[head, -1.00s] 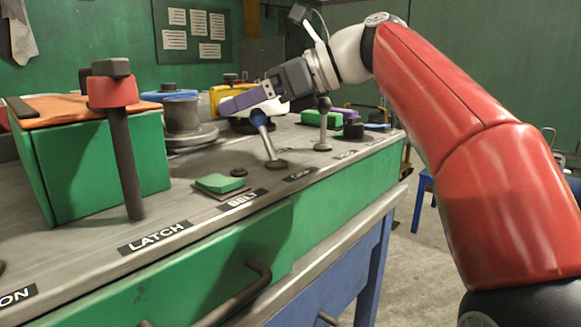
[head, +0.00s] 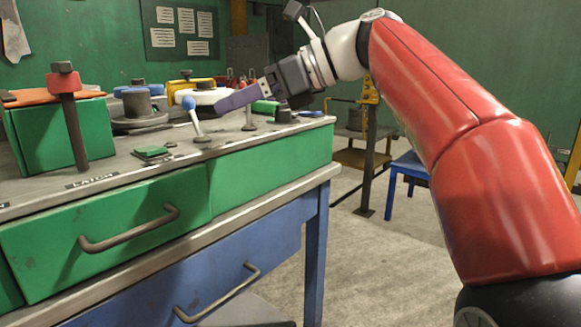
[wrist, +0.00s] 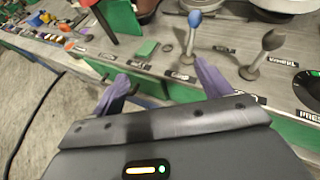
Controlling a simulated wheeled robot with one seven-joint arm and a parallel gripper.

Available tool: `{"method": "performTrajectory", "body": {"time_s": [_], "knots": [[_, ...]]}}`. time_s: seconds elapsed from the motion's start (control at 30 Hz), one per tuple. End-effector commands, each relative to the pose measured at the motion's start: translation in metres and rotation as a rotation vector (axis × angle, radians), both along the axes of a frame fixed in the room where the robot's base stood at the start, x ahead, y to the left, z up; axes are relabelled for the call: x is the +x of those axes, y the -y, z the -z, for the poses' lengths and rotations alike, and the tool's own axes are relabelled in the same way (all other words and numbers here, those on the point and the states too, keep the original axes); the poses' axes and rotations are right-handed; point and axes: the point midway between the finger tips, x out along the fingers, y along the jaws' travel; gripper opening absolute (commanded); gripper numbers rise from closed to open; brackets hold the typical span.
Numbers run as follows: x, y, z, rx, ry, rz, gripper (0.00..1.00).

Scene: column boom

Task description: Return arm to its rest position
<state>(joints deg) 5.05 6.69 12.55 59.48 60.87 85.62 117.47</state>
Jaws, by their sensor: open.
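My gripper (head: 222,103) has purple fingers and reaches left over the bench from my red arm in the head view. In the wrist view my gripper (wrist: 158,85) shows both fingers spread, with nothing between them. A blue-knobbed lever (head: 194,122) stands tilted on the bench, just left of the fingertips in the head view. In the wrist view the blue-knobbed lever (wrist: 194,40) is beyond the right finger. I cannot tell whether they touch. My arm is still stretched out toward the bench.
The grey-topped bench (head: 110,172) has green and blue drawers with protruding handles. A red-collared post (head: 72,120) and green box (head: 40,140) stand at left. A grey-knobbed lever (wrist: 262,55) shows in the wrist view. A blue stool (head: 408,170) stands right; open floor lies before it.

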Motion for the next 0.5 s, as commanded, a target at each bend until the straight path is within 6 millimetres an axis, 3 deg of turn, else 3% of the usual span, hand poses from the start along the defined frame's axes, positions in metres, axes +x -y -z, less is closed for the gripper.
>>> {"method": "performTrajectory", "body": {"time_s": [0.27, 0.5], "knots": [[-0.007, 0.008, 0.028, -0.122, 0.139, 0.010, 0.77], [-0.019, 0.026, 0.070, -0.313, 0.329, -0.011, 0.77]]}}
